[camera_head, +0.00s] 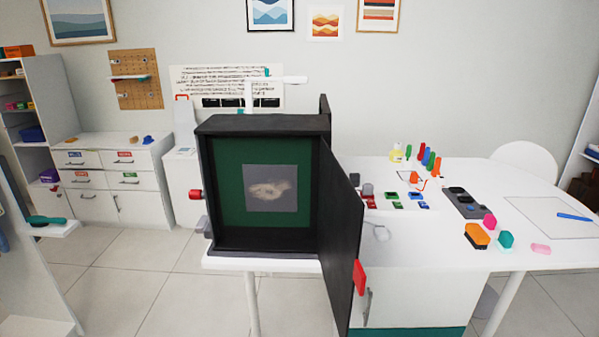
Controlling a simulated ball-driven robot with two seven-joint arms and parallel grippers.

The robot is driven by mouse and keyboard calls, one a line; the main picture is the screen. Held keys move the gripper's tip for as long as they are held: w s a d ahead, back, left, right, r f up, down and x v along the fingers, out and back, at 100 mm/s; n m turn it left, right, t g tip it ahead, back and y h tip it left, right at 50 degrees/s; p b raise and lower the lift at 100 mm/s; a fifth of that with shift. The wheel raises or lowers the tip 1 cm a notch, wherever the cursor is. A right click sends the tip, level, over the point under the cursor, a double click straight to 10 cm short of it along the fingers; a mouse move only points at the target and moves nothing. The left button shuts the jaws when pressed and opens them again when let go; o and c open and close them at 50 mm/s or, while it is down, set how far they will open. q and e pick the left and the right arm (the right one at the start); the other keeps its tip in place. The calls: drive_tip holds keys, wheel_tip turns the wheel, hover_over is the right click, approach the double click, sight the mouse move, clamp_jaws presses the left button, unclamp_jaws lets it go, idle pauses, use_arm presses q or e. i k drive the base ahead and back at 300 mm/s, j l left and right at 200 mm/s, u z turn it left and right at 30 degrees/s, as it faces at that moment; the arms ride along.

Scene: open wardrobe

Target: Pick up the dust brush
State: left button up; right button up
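A teal item with a rounded oval end and a thin handle (45,220) lies on a white ledge (64,230) at the far left; it looks like a brush, but it is small and I cannot be sure it is the dust brush. A black open box (262,125) stands on a white table in the middle. Inside, on its green back, is a grey panel (258,207) with a pale dusty smear. Neither of my grippers shows.
The box's black door (341,230) swings out toward me, with a red handle (359,277). The white table (425,250) on the right holds an orange and black block (477,236), a teal block (505,239) and several small items. Tiled floor (130,275) lies open between ledge and box.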

sight(475, 234)
drive_tip(key=z, duration=1.25)
